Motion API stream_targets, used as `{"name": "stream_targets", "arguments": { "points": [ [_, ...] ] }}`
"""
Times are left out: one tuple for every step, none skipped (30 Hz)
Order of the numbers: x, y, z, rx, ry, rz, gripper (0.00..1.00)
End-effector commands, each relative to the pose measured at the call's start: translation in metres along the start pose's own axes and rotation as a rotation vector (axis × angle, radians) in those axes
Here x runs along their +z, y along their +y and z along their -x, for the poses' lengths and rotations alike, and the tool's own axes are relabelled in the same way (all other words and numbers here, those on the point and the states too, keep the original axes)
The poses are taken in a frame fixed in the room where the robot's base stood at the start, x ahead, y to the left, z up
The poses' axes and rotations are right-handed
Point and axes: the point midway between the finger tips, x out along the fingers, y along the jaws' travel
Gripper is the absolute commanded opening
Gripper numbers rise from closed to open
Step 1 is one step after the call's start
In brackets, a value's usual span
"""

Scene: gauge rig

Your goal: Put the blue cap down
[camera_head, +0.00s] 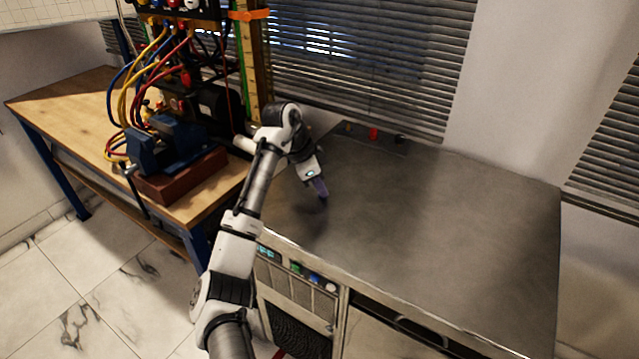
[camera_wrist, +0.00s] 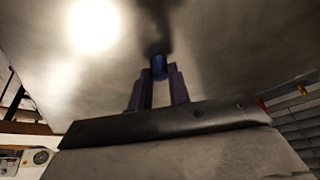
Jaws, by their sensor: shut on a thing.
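The blue cap (camera_wrist: 159,66) shows in the wrist view between the two purple fingertips of my gripper (camera_wrist: 160,82). My gripper is shut on it. In the head view my gripper (camera_head: 320,190) points down over the left part of the grey metal worktop (camera_head: 440,230). I cannot make out the cap itself in the head view. A dark shadow lies on the worktop just beyond the cap in the wrist view; I cannot tell whether the cap touches the surface.
A wooden bench (camera_head: 60,95) with a blue vise (camera_head: 170,145) and a hose rig stands to the left. Small fittings, one a red cap (camera_head: 373,133), sit along the worktop's back edge. The worktop's middle and right are clear. Window blinds (camera_head: 375,60) hang behind.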

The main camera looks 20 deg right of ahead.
Motion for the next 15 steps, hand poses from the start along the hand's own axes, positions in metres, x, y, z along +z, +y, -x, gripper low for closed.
{"name": "stream_targets", "arguments": {
  "points": [
    [0.0007,0.0002,-0.0023,0.001,0.001,0.000,0.00],
    [0.0006,0.0001,-0.0020,0.000,0.001,0.000,0.21],
    [0.0005,0.0001,-0.0017,0.000,0.000,0.000,0.26],
    [0.0005,0.0001,-0.0017,0.000,0.000,0.000,0.30],
    [0.0005,0.0001,-0.0017,0.000,0.000,0.000,0.34],
    [0.0005,0.0001,-0.0017,0.000,0.000,0.000,0.39],
    [0.0005,0.0001,-0.0016,0.000,0.000,0.000,0.40],
    [0.0005,0.0001,-0.0016,0.000,0.000,0.000,0.40],
    [0.0005,0.0001,-0.0016,0.000,0.000,0.000,0.40],
    [0.0005,0.0000,-0.0015,0.000,0.000,0.000,0.40],
    [0.0005,0.0001,-0.0015,0.000,0.000,0.000,0.40],
    [0.0005,0.0000,-0.0015,0.000,0.000,0.000,0.40],
    [0.0005,0.0000,-0.0014,0.000,0.000,0.000,0.40],
    [0.0004,0.0000,-0.0012,0.000,0.000,0.000,0.40],
    [0.0000,-0.0001,-0.0002,0.000,0.000,0.000,0.40]
  ]
}}
